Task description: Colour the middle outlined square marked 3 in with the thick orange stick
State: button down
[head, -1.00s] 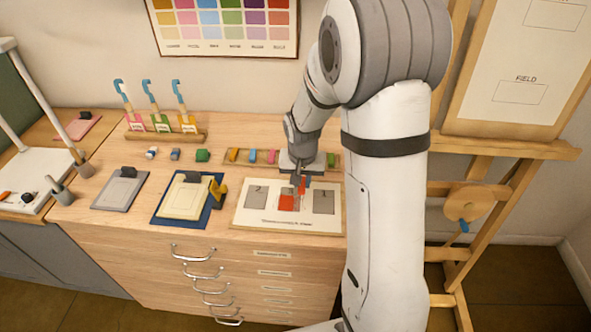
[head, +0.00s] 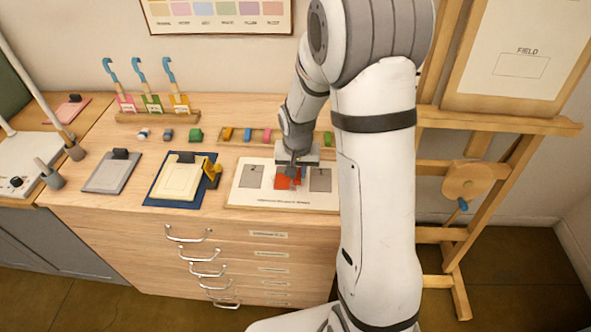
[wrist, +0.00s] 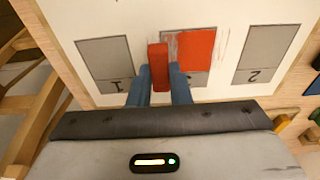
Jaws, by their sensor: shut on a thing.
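My gripper (wrist: 159,80) is shut on the thick orange stick (wrist: 158,65), a red-orange block between its two blue-grey fingers. The middle square (wrist: 190,78) on the white card (wrist: 215,18) is largely covered by a red-orange patch (wrist: 196,48); grey shows along its near edge in the wrist view. The stick is at the patch's left side there; whether it touches the card I cannot tell. Faint orange streaks lie outside the square on both sides. In the head view my gripper (head: 295,172) is over the middle square, partly hiding it and the stick.
Grey squares marked 2 (head: 251,177) and 1 (head: 320,180) flank the middle one. Behind is a wooden rack (head: 257,135) with coloured sticks. Left of the card are a blue board (head: 158,197) with a yellow clip and a grey board (head: 112,173). An easel (head: 470,125) stands right.

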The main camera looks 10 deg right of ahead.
aim_at(288, 181)
jog(key=shift+f+b, duration=0.85)
jog(key=shift+f, duration=0.05)
dwell(0.4)
jog(key=shift+w+a+r, duration=0.1)
jog(key=shift+w+a, duration=0.15)
jog(key=shift+a, duration=0.45)
jog(key=shift+w+a, duration=0.25)
jog(key=shift+a, duration=0.4)
jog(key=shift+b, duration=0.5)
jog(key=shift+s+d+f, duration=0.1)
jog(key=shift+s+d, duration=0.2)
jog(key=shift+d, duration=0.4)
jog(key=shift+s+d+f, duration=0.1)
jog(key=shift+s+d, duration=0.15)
jog(key=shift+d, duration=0.45)
jog(key=shift+a, duration=0.15)
